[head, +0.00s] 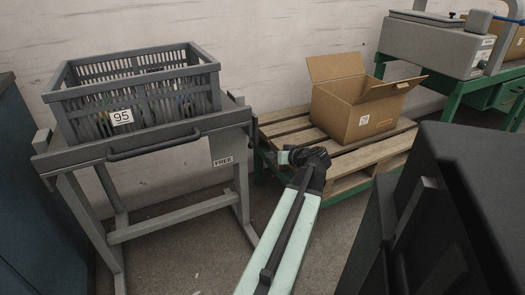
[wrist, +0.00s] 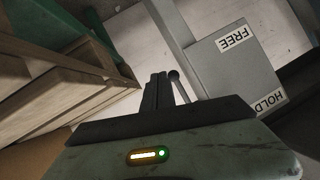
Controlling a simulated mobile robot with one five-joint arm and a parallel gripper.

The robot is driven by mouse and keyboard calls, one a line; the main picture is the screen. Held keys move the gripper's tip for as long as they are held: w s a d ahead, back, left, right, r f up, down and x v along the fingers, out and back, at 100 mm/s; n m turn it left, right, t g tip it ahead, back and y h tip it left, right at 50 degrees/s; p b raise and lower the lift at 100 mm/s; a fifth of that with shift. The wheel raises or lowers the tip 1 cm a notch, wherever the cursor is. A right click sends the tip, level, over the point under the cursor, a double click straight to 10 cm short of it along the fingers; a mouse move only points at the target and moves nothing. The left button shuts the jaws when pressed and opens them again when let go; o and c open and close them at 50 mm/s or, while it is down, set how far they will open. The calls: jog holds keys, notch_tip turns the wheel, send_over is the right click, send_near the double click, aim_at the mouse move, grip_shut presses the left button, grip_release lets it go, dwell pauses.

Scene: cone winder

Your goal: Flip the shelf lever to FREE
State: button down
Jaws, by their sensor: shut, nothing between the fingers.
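The shelf lever (wrist: 181,88) shows in the wrist view as a thin rod with a dark ball knob, beside the left edge of a grey label plate (wrist: 225,75). The plate carries a FREE label (wrist: 237,37) and a HOLD label (wrist: 270,102). The lever's lower end is hidden behind my gripper, so I cannot tell which label it stands at. My gripper (wrist: 158,77) is shut and empty, just left of the knob; I cannot tell if they touch. In the head view the FREE label (head: 222,161) hangs under the grey shelf stand (head: 120,151), left of my gripper.
A grey crate (head: 185,100) marked 95 sits on the stand, with a dark handle bar (head: 155,146) in front. A wooden pallet (head: 345,183) with an open cardboard box (head: 355,115) lies close right of my gripper. Bare floor (head: 185,250) lies in front.

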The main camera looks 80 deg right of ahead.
jog(key=s+a+f+b, duration=0.1)
jog(key=s+a+f, duration=0.1)
jog(key=s+a, duration=0.1)
jog(key=shift+s+a, duration=0.2)
jog(key=shift+s, duration=0.65)
jog(key=shift+r, duration=0.1)
